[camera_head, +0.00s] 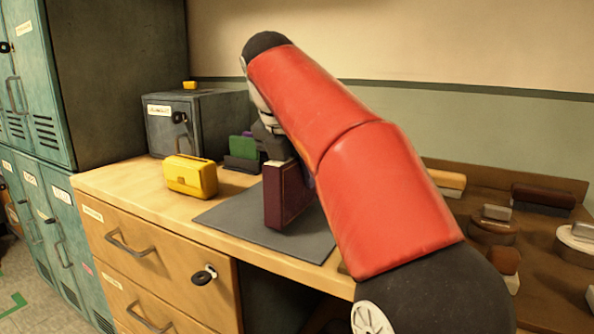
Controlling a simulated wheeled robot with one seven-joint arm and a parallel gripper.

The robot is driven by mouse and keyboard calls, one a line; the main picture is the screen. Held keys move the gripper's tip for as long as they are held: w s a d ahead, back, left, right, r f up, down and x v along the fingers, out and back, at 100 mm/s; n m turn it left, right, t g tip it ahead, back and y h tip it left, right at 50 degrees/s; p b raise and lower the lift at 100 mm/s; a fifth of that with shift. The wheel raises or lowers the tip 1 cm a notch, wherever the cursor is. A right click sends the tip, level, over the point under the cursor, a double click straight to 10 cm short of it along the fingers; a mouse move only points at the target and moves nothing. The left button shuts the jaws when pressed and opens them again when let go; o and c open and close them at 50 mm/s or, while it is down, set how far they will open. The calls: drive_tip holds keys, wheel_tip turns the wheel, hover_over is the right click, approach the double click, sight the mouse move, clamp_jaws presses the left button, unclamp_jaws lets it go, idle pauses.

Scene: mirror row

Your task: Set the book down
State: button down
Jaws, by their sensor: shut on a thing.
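A dark maroon book (285,196) stands upright on or just above a grey mat (240,222) on the wooden desk. I cannot tell whether its lower edge touches the mat. My gripper (277,155) is above the book, shut on its top edge. My red arm covers part of the gripper and the area to the right of the book.
A yellow box-like object (190,176) stands on the desk (125,180) left of the mat. Behind are a green block (242,148) and a grey metal box (205,122). A brown board (545,262) with several brushes or blocks lies at right. Teal lockers (35,85) stand at left.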

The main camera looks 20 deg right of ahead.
drive_tip(key=shift+f+b, duration=0.4)
drive_tip(key=shift+f, duration=0.2)
drive_tip(key=c, duration=0.9)
unclamp_jaws()
drive_tip(key=shift+c, duration=0.2)
